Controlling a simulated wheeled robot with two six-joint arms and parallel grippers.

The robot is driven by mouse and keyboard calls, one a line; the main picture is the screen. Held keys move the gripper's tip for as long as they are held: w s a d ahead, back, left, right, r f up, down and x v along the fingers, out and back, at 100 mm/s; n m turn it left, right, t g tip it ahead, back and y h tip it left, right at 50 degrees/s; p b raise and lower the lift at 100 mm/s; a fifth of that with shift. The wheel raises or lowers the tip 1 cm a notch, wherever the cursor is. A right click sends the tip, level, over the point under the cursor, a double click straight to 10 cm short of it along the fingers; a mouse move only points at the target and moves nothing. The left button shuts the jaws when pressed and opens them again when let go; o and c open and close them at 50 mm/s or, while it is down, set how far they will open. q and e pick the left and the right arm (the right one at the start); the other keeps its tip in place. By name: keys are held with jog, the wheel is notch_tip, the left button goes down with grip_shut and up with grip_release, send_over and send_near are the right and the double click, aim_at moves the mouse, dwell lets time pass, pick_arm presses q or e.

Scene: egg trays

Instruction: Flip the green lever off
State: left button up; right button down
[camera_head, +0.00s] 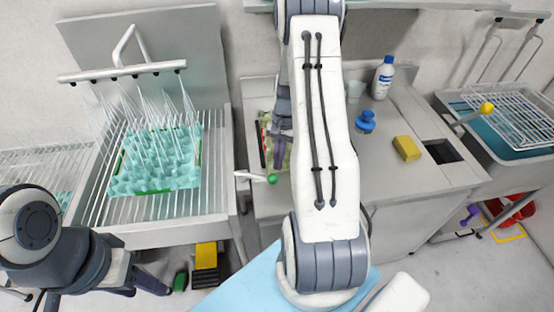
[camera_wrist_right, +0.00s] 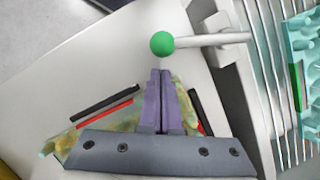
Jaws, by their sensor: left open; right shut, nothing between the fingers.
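The green lever is a white rod (camera_head: 250,176) with a green ball (camera_head: 272,179) at its end, on the right side of the left washing unit. In the right wrist view its green ball (camera_wrist_right: 162,44) is just beyond my right fingertips, and the rod (camera_wrist_right: 215,39) runs right to a grey mount. My right gripper (camera_wrist_right: 162,72) is shut and empty, its purple fingers together; I cannot tell if they touch the ball. It also shows in the head view (camera_head: 279,160), partly behind my arm. My left gripper (camera_head: 140,283) is open and empty at lower left, low over the floor.
Water sprays from the bar (camera_head: 125,71) onto a teal egg tray (camera_head: 150,182) on the left rack. A patterned object (camera_head: 265,140) lies on the counter beneath my right gripper. A yellow sponge (camera_head: 406,148), blue brush (camera_head: 366,122) and bottle (camera_head: 383,78) stand further right. Another washing unit with a yellow-knobbed lever (camera_head: 486,108) is at right.

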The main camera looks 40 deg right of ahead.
jog(key=shift+s+a+f, duration=0.15)
jog(key=shift+s+a, duration=0.05)
jog(key=shift+a, duration=0.2)
